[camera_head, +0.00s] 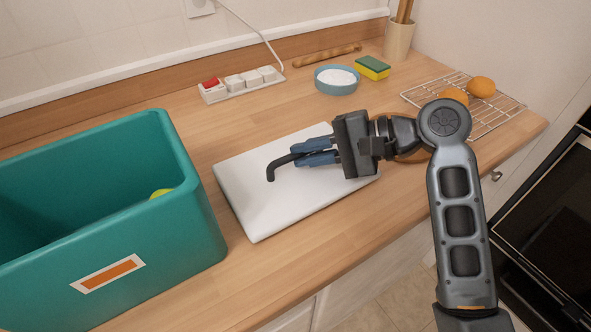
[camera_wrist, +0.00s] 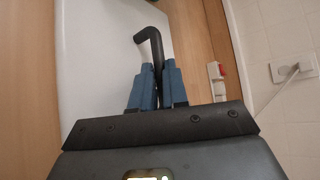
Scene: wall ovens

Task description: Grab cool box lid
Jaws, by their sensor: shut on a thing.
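The cool box lid (camera_head: 258,207) is a white flat slab with a black bar handle (camera_head: 274,168). It lies on the wooden counter to the right of the teal cool box (camera_head: 190,215). My gripper (camera_head: 315,151) reaches over the lid from the right, with its blue fingers shut on the handle. In the wrist view my gripper (camera_wrist: 158,78) has the handle (camera_wrist: 149,42) between its fingertips, and the white lid (camera_wrist: 95,60) is beneath. The far part of the handle is hidden by the fingers.
The open cool box holds something yellow-green (camera_head: 160,193). A power strip (camera_head: 241,84), a blue bowl (camera_head: 337,79), a sponge (camera_head: 372,67) and a wire rack (camera_head: 500,108) with oranges stand behind. Bare counter (camera_head: 240,270) lies in front of the lid.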

